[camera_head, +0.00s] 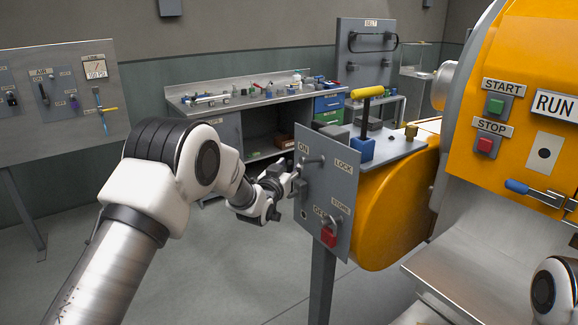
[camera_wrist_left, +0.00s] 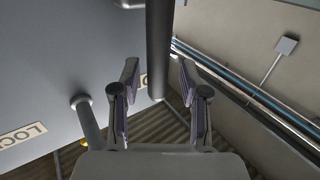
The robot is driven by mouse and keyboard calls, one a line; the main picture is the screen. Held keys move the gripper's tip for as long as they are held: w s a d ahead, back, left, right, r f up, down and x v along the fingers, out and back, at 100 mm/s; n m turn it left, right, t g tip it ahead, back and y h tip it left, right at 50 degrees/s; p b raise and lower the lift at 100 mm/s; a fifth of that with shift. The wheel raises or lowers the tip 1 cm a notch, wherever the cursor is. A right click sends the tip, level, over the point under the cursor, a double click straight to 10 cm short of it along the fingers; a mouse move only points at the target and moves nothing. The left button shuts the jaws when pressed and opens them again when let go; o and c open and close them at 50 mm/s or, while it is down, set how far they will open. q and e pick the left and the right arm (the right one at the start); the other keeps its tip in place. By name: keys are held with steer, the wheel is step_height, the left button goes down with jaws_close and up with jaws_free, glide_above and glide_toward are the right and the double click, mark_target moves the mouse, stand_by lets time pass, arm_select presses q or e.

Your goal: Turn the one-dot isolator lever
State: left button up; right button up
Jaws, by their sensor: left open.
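The grey isolator panel (camera_head: 325,185) carries ON, OFF, LOCK and STORE labels. A grey lever (camera_head: 313,160) sticks out near its ON label; no dot mark can be made out. My left gripper (camera_head: 294,184) is at the panel's left edge. In the left wrist view my left gripper (camera_wrist_left: 158,97) is open, its fingers spread. A dark round bar (camera_wrist_left: 160,50) reaches down to the gap between the fingertips; contact cannot be told. A second grey rod (camera_wrist_left: 90,122) stands out from the panel left of the fingers. My right gripper is out of view.
A red padlock (camera_head: 328,237) hangs low on the panel. Behind it stands an orange machine (camera_head: 400,205) with a yellow-handled lever (camera_head: 367,93). A workbench (camera_head: 240,100) is farther back. The floor left of the panel is clear.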

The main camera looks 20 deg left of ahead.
arm_select(q)
steer(key=shift+d, duration=0.15)
jaws_close()
